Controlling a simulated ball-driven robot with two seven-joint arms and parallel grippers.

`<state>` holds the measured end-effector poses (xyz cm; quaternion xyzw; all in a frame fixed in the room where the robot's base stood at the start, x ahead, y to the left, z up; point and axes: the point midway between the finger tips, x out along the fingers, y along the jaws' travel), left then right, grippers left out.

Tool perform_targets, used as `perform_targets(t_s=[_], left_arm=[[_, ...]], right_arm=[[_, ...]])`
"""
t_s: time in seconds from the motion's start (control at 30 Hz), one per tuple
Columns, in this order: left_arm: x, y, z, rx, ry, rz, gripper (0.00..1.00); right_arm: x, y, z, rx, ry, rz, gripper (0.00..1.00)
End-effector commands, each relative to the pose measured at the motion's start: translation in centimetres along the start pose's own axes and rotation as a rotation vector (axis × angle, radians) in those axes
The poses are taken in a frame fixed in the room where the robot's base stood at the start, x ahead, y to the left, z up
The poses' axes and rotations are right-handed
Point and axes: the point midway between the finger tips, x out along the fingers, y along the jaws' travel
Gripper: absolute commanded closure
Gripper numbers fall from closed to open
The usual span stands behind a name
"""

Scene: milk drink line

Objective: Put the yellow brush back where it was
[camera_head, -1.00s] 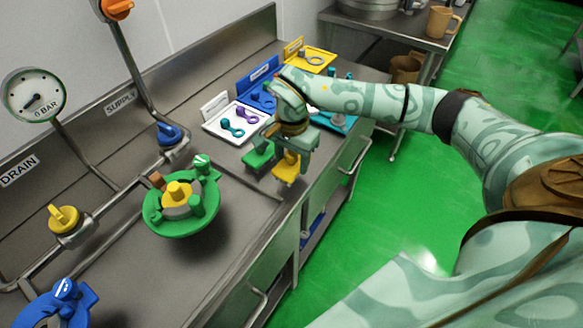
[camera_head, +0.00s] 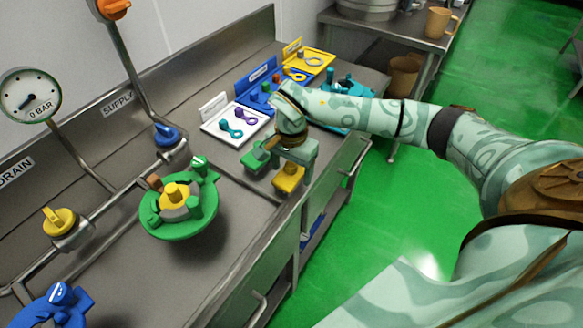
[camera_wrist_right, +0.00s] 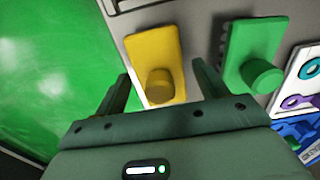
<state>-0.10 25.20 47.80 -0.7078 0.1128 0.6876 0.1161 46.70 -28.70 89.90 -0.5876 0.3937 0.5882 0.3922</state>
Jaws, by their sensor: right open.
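The yellow brush (camera_head: 289,178) lies on the steel counter near its front edge. In the right wrist view the yellow brush (camera_wrist_right: 153,52) lies flat with its round knob facing the camera. My right gripper (camera_head: 286,168) is over it, pointing down. In the wrist view the right gripper (camera_wrist_right: 163,85) is open, with one finger on each side of the knob; I cannot tell whether either finger touches it. A green brush (camera_head: 253,158) lies beside it, outside the fingers, and also shows in the wrist view (camera_wrist_right: 258,55). My left gripper is out of view.
A white tray (camera_head: 211,131) with purple and teal pieces, a blue tray and a yellow tray (camera_head: 323,62) stand behind. A green round fitting (camera_head: 180,229) is to the left. The counter's front edge is close, with green floor (camera_head: 400,220) beyond.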

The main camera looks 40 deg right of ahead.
Motion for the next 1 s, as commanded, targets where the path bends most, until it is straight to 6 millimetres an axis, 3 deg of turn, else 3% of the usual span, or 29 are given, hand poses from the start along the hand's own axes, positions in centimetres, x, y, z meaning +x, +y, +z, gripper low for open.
perform_targets(t_s=[0.3, 0.5, 0.67, 1.0], left_arm=[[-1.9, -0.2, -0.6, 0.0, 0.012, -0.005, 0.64], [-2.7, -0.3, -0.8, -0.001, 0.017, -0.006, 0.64], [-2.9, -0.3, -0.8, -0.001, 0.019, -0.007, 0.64], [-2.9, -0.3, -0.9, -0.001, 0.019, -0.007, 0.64]], right_arm=[[-7.1, -0.1, -0.1, -0.001, 0.005, -0.008, 0.28], [-10.8, -0.1, 0.0, -0.001, 0.002, -0.005, 0.28], [-11.9, 0.0, 0.0, 0.0, 0.0, -0.002, 0.28], [-12.0, 0.0, 0.0, 0.0, 0.0, -0.001, 0.28]])
